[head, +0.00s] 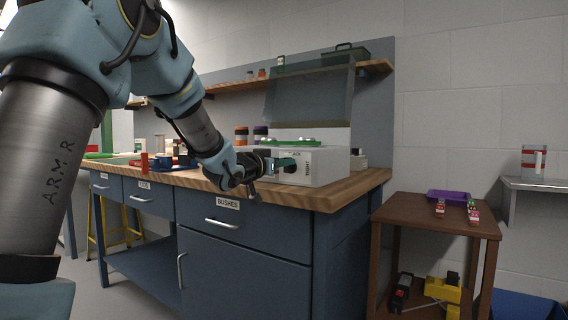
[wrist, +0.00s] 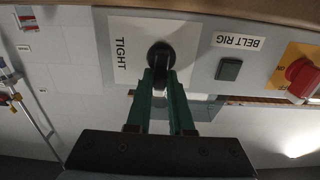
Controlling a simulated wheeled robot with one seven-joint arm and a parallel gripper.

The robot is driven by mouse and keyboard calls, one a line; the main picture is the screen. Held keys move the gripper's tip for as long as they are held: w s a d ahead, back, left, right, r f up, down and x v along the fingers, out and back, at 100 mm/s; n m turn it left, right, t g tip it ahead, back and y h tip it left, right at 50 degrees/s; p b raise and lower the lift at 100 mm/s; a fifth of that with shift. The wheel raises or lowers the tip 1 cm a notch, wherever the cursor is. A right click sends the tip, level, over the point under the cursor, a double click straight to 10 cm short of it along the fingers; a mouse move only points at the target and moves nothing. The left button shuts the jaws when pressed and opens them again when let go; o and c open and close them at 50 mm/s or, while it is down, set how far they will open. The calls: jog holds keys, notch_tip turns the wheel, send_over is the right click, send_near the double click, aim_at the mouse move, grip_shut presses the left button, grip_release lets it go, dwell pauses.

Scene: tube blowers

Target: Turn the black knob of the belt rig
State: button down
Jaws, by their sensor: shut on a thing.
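The belt rig (head: 325,168) is a pale box on the wooden bench top, near its right end. In the wrist view its panel is upside down, with the label BELT RIG (wrist: 240,41) and a white plate reading TIGHT (wrist: 122,52). The black knob (wrist: 160,54) sits on that plate. My gripper (wrist: 160,76) has its green fingers closed on the knob's sides.
The bench top (head: 330,194) carries several items to the left. A brown side table (head: 410,211) stands at right.

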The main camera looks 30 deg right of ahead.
jog(key=m+b, duration=0.2)
jog(key=m, duration=0.1)
jog(key=m+b, duration=0.1)
jog(key=b, duration=0.1)
jog(key=shift+s+d+f, duration=0.2)
jog(key=shift+s+f, duration=0.1)
jog(key=shift+s, duration=0.05)
jog(key=m+b, duration=0.2)
jog(key=m, duration=0.1)
jog(key=m+b, duration=0.1)
jog(key=b, duration=0.1)
jog(key=shift+s+d+f+m, duration=0.15)
jog(key=shift+s+f+m, duration=0.1)
jog(key=shift+m, duration=0.15)
jog(key=m+b, duration=0.4)
jog(key=m, duration=0.1)
jog(key=shift+s+d+f+b, duration=0.1)
jog(key=shift+s+f+b, duration=0.1)
jog(key=shift+f+b, duration=0.15)
jog(key=shift+f+m+b, duration=0.2)
jog(key=shift+m+b, duration=1.15)
jog(key=shift+m, duration=0.65)
jog(key=c, duration=0.8)
grip_release()
jog(key=shift+r, duration=0.1)
